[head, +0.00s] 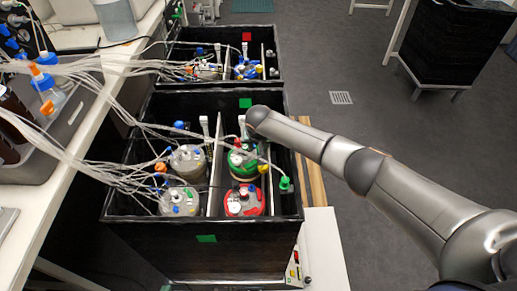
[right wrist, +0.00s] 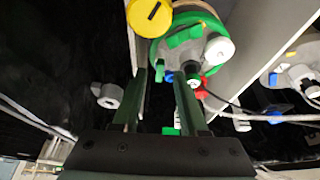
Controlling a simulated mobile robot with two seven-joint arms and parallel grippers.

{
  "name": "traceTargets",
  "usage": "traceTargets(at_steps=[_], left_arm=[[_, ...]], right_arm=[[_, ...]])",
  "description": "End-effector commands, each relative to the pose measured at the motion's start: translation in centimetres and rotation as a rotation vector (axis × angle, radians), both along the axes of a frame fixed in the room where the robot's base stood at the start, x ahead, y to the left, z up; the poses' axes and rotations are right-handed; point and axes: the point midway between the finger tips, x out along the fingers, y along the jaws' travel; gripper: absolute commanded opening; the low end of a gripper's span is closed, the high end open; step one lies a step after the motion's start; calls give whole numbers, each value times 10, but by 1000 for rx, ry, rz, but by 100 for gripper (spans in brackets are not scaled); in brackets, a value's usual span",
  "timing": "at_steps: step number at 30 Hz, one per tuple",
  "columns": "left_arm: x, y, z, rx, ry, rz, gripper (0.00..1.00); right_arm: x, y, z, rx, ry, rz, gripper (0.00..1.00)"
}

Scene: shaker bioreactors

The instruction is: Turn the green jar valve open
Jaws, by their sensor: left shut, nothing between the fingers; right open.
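The green jar (head: 236,168) stands in the right compartment of the nearer black box, behind the red jar (head: 244,203). In the right wrist view, its round lid with a green rim (right wrist: 157,55) carries a green fitting (right wrist: 185,37), a white cap (right wrist: 219,50) and small blue and red parts. I cannot tell which fitting is the valve. My right gripper (right wrist: 161,76) is open, its fingers pointing at the near edge of the lid with nothing visibly held. In the head view, my right arm reaches over the box's right wall and its fingers are hidden. My left gripper is not in view.
A yellow cap (right wrist: 150,16) sits beside the lid, left of the fittings. Clear tubes (head: 95,85) run from the bench on the left into the box. A white divider (head: 216,180) separates the compartments. Two grey-lidded jars stand left of it.

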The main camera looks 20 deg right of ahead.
Motion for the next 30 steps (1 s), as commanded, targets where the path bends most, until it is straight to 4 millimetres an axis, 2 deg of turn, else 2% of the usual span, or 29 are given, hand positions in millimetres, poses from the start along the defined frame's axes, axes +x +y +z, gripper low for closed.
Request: traceTargets(at_steps=[4, 14, 25, 30], left_arm=[[0, 0, -4, 0, 0, 0, 0], [0, 0, -4, -1, -1, 1, 0], [1, 0, -3, 0, -2, 1, 0], [1, 0, -3, 0, -2, 1, 0]], right_arm=[[3, -1, -7, 0, -2, -1, 42], [4, -1, -8, 0, -2, -1, 42], [4, -1, -8, 0, -2, -1, 2], [4, -1, -8, 0, -2, -1, 0]])
